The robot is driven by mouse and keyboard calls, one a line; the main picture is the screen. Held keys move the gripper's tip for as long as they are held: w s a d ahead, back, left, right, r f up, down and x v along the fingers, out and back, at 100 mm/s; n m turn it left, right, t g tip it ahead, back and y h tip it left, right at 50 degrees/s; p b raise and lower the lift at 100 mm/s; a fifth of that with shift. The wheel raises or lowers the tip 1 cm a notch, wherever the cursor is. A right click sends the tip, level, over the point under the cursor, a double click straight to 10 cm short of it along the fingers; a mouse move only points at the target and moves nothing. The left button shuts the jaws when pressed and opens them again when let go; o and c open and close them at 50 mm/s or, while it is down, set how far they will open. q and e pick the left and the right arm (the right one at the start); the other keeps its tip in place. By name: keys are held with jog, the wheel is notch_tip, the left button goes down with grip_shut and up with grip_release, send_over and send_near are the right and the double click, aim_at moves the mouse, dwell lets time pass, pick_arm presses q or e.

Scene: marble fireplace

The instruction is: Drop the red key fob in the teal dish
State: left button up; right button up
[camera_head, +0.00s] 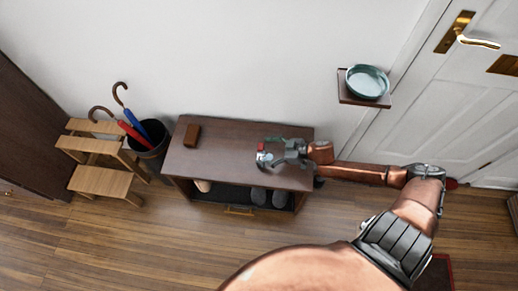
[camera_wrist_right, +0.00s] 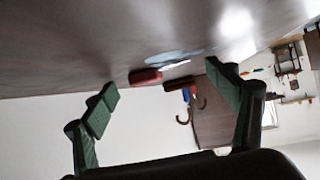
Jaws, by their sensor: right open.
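The red key fob (camera_head: 262,146) lies on the dark brown bench top (camera_head: 230,134), towards its right side. It also shows in the right wrist view (camera_wrist_right: 145,77), beside a pale blue and white item I cannot make out clearly. My right gripper (camera_head: 271,153) is open at the fob, and its two green-padded fingers show apart in the right wrist view (camera_wrist_right: 163,84). The fob appears between or just beyond the fingertips; I cannot tell whether they touch it. The teal dish (camera_head: 367,83) sits on a small wall shelf (camera_head: 347,98) to the upper right and looks empty. My left gripper is out of view.
A brown block-like item (camera_head: 192,135) lies on the bench's left part. Shoes (camera_head: 259,196) stand beneath it. An umbrella bin (camera_head: 152,158) and wooden steps (camera_head: 102,181) stand to the left. A white door (camera_head: 445,110) is at the right. The wall between bench and shelf is clear.

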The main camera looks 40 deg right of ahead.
jog(key=shift+c, duration=0.5)
jog(key=c, duration=1.2)
jog(key=shift+r, duration=0.1)
